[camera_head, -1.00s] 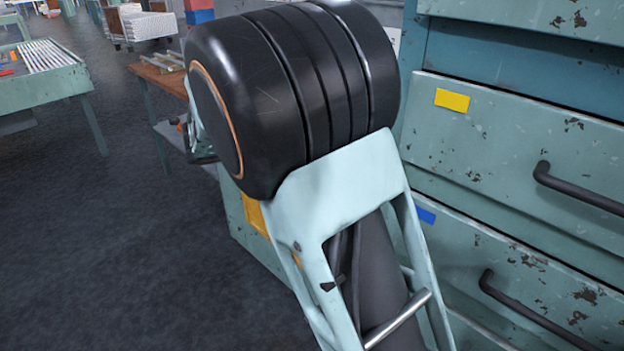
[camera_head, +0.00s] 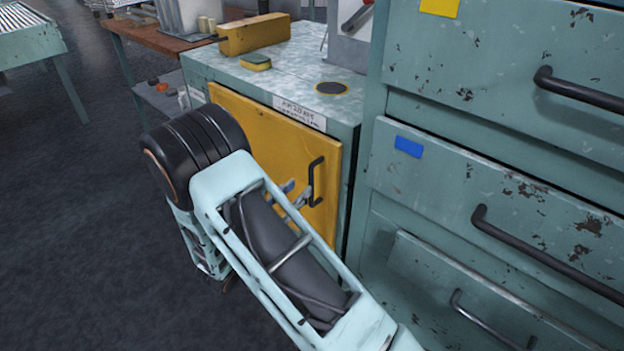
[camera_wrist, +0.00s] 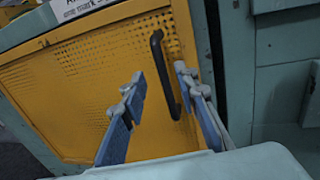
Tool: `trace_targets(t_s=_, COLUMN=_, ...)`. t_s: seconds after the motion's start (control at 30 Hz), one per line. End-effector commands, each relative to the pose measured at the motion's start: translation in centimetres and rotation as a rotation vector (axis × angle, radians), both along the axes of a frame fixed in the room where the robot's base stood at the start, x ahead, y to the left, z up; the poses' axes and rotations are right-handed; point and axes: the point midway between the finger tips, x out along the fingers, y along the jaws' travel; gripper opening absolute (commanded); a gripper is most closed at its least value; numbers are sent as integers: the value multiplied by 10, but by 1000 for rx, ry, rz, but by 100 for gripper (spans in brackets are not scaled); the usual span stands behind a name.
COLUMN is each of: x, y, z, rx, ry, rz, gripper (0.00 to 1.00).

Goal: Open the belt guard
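The belt guard is a yellow panel (camera_head: 255,140) on the front of a teal cabinet, with a black vertical handle (camera_head: 315,182) near its right edge. It looks closed. My gripper (camera_head: 296,190) is open and empty in front of the panel, just left of the handle in the head view. In the wrist view the guard (camera_wrist: 80,90) shows as perforated mesh. There the handle (camera_wrist: 164,75) appears between the two spread fingers of my gripper (camera_wrist: 160,76). I cannot tell how much depth lies between fingertips and handle. My forearm hides the panel's lower part in the head view.
The cabinet top (camera_head: 300,75) holds a yellow block (camera_head: 254,34) and a sponge (camera_head: 256,62). A teal drawer unit (camera_head: 480,150) with protruding black handles stands close on the right. A wooden-topped bench (camera_head: 150,35) stands behind. The dark floor at left is clear.

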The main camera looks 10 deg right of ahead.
Motion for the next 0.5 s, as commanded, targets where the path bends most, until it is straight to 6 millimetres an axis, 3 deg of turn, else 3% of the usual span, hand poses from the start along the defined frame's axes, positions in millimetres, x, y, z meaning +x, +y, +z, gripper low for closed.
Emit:
trace_targets(t_s=0.23, x=35, y=-34, z=-1, rx=1, ry=-2, rz=-4, gripper=28)
trace_targets(t_s=0.5, x=53, y=-50, z=0, rx=2, ry=-2, rz=-3, gripper=28)
